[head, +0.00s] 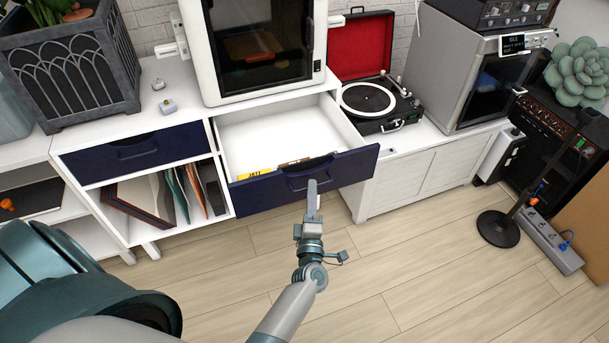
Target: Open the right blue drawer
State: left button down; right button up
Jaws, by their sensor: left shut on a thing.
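The right blue drawer (347,170) stands pulled well out of the white cabinet, and its white inside shows. A yellow item (254,173) with lettering lies in it near the front. My left gripper (313,188) is at the dark handle (296,181) on the middle of the drawer front, shut on the handle; the fingers partly hide it. The left blue drawer (135,152) is closed, with its own handle. My right gripper is not in view.
A white 3D printer (201,48) stands above the open drawer. A record player (376,98) sits on the white cabinet to the right. Folders (144,196) stand in the shelf below the left drawer. The wooden floor (400,270) in front is clear.

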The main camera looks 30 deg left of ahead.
pick_arm(q)
jog(key=shift+s+d, duration=1.05)
jog(key=shift+d, duration=0.2)
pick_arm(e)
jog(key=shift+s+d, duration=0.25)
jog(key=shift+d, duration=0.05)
pick_arm(q)
jog(key=c, duration=1.9)
grip_release()
jog(key=shift+f, duration=0.1)
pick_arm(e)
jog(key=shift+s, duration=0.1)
